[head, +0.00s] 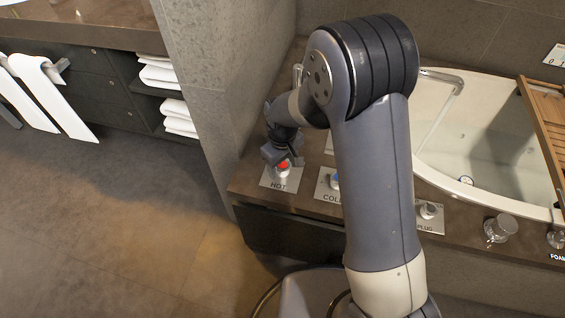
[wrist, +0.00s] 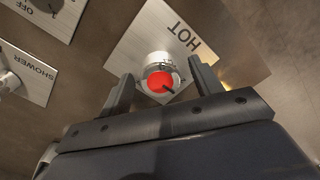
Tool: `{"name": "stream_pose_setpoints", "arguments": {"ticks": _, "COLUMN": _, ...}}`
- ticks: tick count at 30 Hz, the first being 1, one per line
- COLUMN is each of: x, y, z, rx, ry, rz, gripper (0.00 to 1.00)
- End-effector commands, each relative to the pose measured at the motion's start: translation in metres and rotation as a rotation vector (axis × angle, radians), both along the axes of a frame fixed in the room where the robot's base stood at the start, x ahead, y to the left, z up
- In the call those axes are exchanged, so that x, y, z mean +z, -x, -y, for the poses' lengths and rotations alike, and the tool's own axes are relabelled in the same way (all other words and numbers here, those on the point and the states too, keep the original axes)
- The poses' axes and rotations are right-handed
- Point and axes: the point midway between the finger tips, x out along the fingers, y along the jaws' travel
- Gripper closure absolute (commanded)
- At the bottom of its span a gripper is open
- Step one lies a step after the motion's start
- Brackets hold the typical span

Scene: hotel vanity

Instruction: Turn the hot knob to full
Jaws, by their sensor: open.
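The hot knob (wrist: 161,77) has a red cap with a dark pointer line and a metal body, on a plate marked HOT (wrist: 190,36). In the head view the red knob (head: 283,165) sits at the left end of the counter, above the HOT label. My gripper (wrist: 160,82) is open in the wrist view, one finger on each side of the knob, with gaps showing on both sides. In the head view my gripper (head: 277,155) is right at the knob and partly hides it. I cannot tell whether a finger touches it.
A PLUG knob (head: 429,211) and a clear glass (head: 500,228) stand further right, by the bathtub (head: 485,150). In the wrist view, SHOWER (wrist: 25,75) and OFF (wrist: 45,8) plates are at left.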

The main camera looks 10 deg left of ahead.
Motion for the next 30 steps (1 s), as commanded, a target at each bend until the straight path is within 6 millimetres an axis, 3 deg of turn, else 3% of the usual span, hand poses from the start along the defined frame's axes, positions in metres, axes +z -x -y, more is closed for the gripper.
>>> {"name": "stream_pose_setpoints", "arguments": {"ticks": 5, "x": 0.012, "y": -0.001, "z": 0.0, "rx": 0.0, "ry": -0.001, "rz": 0.002, "gripper": 0.39}}
{"name": "stream_pose_setpoints", "arguments": {"ticks": 18, "x": 0.094, "y": -0.001, "z": 0.0, "rx": 0.0, "ry": -0.002, "rz": 0.003, "gripper": 0.39}}
{"name": "stream_pose_setpoints", "arguments": {"ticks": 24, "x": 0.107, "y": 0.0, "z": 0.0, "rx": 0.0, "ry": 0.0, "rz": 0.0, "gripper": 0.39}}
{"name": "stream_pose_setpoints", "arguments": {"ticks": 30, "x": 0.108, "y": 0.0, "z": 0.0, "rx": 0.0, "ry": 0.001, "rz": -0.001, "gripper": 0.39}}
